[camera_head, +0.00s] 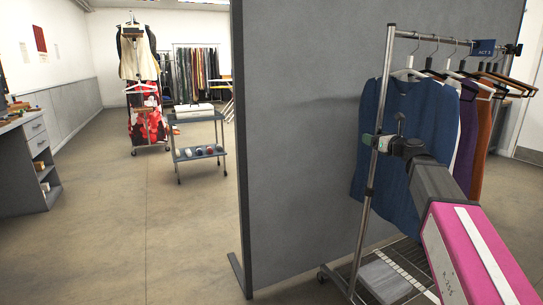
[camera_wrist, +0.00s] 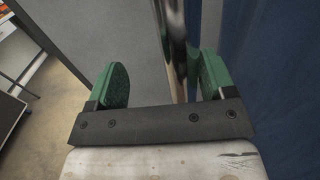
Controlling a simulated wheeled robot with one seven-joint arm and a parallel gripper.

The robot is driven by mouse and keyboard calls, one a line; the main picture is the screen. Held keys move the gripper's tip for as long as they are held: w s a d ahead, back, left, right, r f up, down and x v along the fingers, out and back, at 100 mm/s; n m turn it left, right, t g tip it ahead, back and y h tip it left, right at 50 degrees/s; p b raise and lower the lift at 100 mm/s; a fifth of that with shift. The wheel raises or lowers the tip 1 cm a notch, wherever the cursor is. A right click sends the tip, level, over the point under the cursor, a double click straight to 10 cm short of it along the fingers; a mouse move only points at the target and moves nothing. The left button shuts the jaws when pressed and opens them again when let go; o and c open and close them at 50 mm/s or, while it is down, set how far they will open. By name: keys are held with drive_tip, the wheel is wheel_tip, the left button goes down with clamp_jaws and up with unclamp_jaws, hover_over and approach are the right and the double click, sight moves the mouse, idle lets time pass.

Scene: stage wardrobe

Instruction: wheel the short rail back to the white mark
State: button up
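A chrome clothes rail (camera_head: 372,193) on castors stands at the right, in front of a grey partition, with a blue sign at the right of its top bar. I take it for the short rail. My gripper (camera_head: 376,142) is at its near upright post, with green pads on either side. In the wrist view the shiny post (camera_wrist: 177,45) shows between the spread pads of my gripper (camera_wrist: 162,80), nearer the right pad. Whether a pad touches it I cannot tell. I see no white mark on the floor in view.
A grey partition (camera_head: 300,120) stands behind the rail, its foot (camera_head: 238,272) on the floor. A trolley (camera_head: 198,152), another clothes rack (camera_head: 143,100) and a drawer desk (camera_head: 30,165) stand further left. Floor (camera_head: 130,230) at left is clear. Blue garment (camera_head: 395,130) hangs beside my gripper.

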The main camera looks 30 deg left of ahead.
drive_tip(key=s+a, duration=1.3)
drive_tip(key=s, duration=0.4)
drive_tip(key=s+a, duration=1.4)
drive_tip(key=s, duration=0.3)
drive_tip(key=shift+s, duration=0.4)
idle(2.9)
drive_tip(key=shift+a, duration=0.1)
drive_tip(key=shift+w, duration=0.15)
drive_tip(key=shift+w+d, duration=0.3)
drive_tip(key=shift+d, duration=0.05)
